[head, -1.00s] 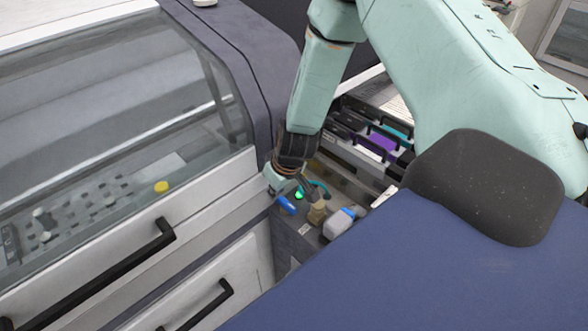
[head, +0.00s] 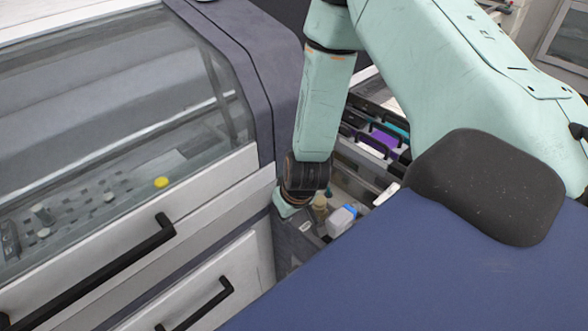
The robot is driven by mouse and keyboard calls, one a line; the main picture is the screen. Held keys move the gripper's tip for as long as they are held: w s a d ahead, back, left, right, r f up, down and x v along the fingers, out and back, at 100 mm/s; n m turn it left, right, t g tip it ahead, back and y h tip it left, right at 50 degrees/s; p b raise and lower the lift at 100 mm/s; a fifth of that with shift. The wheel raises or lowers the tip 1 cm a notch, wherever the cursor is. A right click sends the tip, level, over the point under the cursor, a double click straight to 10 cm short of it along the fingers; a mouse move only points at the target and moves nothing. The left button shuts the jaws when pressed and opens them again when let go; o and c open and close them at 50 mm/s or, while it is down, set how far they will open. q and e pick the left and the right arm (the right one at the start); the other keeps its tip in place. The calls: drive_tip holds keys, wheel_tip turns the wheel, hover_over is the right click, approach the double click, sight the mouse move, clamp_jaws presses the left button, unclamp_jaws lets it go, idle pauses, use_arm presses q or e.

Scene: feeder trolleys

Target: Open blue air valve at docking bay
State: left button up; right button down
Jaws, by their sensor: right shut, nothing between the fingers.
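My right arm reaches down from the top, and its right gripper (head: 286,208) is low over the grey docking bay (head: 288,240), beside the machine's front corner. The gripper is shut with nothing held; its fingertips are mostly hidden behind the wrist. The blue air valve is not visible now; the gripper and wrist cover the spot where it showed before. I cannot tell whether the gripper touches it. My left gripper is not in view.
A brass-coloured fitting (head: 320,205) and a pale bottle-shaped part with a blue end (head: 340,221) stand right of the gripper. Feeders with black handles (head: 375,143) are behind. The machine's white drawer front (head: 225,280) bounds the left.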

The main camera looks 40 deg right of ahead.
drive_tip(key=s+a+f+b, duration=0.2)
drive_tip(key=s+f+b, duration=0.3)
drive_tip(key=f, duration=0.3)
drive_tip(key=shift+s+a+g, duration=0.15)
drive_tip(key=shift+s+g, duration=0.15)
drive_tip(key=shift+s, duration=0.05)
drive_tip(key=s+a+f+g+b, duration=0.1)
drive_tip(key=s+f+b, duration=0.3)
drive_tip(key=s, duration=0.5)
drive_tip(key=s+a+f+g+b, duration=0.2)
drive_tip(key=s+a+f+b, duration=0.2)
drive_tip(key=s+f, duration=0.3)
drive_tip(key=shift+s+f+n+b, duration=0.4)
drive_tip(key=shift+s+b, duration=0.2)
drive_tip(key=shift+s, duration=0.5)
